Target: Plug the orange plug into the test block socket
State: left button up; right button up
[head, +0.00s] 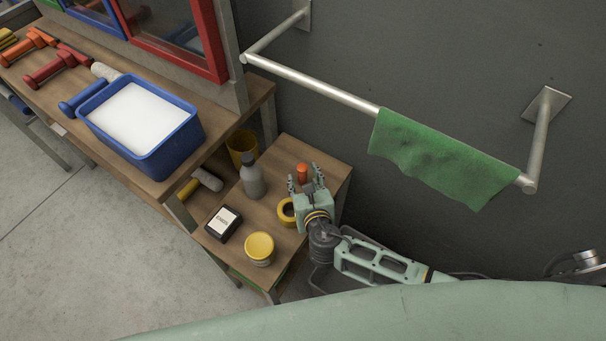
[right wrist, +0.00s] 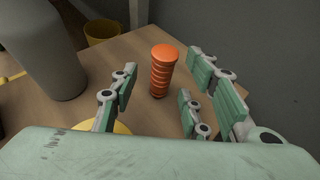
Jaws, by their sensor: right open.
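An orange plug (head: 302,173) stands upright on the low wooden table, near its back right. In the right wrist view the ribbed orange plug (right wrist: 162,70) stands ahead of my fingers, between the left finger and the two right ones, with none touching it that I can see. My right gripper (head: 306,184) is open, just in front of the plug in the head view. Its spread fingers also show in the right wrist view (right wrist: 160,100). No test block socket can be made out. My left gripper is not in view.
On the low table (head: 318,152) a grey bottle (head: 252,178), a yellow tape roll (head: 286,212), a yellow-lidded jar (head: 259,248) and a black box (head: 223,224) stand close by. A yellow cup (head: 241,146) is behind. A wall rail holds a green cloth (head: 440,160).

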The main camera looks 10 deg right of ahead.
aim_at(303, 175)
jog(key=x, duration=0.3)
jog(key=shift+w+d, duration=0.15)
jog(key=shift+w, duration=0.25)
grip_shut()
